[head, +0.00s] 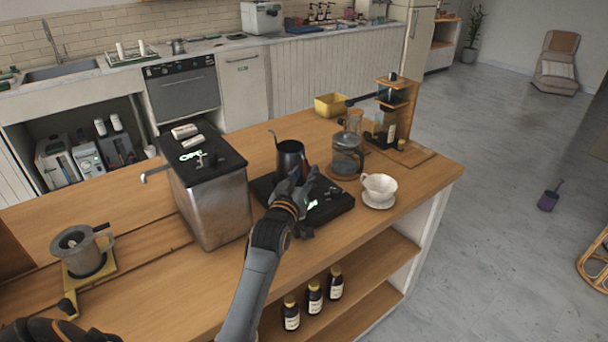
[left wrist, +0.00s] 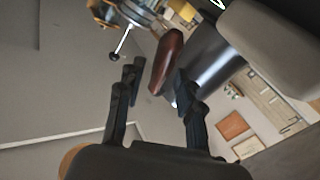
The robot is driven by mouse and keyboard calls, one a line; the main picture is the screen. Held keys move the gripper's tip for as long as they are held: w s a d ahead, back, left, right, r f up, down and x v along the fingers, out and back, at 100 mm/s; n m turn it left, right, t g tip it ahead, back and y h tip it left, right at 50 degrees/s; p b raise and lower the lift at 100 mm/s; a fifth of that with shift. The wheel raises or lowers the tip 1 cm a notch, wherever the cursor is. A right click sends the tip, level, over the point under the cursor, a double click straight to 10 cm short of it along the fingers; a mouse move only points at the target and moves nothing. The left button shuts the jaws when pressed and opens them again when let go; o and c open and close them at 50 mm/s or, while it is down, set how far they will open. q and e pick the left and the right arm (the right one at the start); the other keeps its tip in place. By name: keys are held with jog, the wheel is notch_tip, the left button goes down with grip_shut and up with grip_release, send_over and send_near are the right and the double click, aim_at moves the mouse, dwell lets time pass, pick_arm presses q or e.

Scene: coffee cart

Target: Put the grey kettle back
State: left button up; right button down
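The dark grey kettle (head: 290,158) stands upright, apparently on a black flat base (head: 338,206) on the wooden cart, with its thin spout to the left. My left gripper (head: 301,182) is in front of it on the near right side and hides its handle and lower part. In the left wrist view, the kettle's brown handle (left wrist: 166,62) lies between my two spread fingers (left wrist: 158,88), close to the right one, with a gap to the left one. The kettle body (left wrist: 207,58) shows behind. My right gripper is not in view.
A steel machine (head: 215,200) stands left of the kettle. A glass press (head: 346,157) and a white dripper (head: 379,188) stand close on the right. A grinder (head: 82,250) is at far left. A yellow box (head: 331,104) is at the back. Bottles (head: 314,297) stand on the lower shelf.

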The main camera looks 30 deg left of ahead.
pick_arm(q)
jog(key=shift+r, duration=0.2)
jog(key=shift+s+d+f, duration=0.1)
jog(key=shift+s+f, duration=0.05)
jog(key=shift+s, duration=0.15)
jog(key=b+v, duration=0.1)
jog(key=v, duration=1)
jog(key=shift+s, duration=0.2)
jog(key=shift+d, duration=0.1)
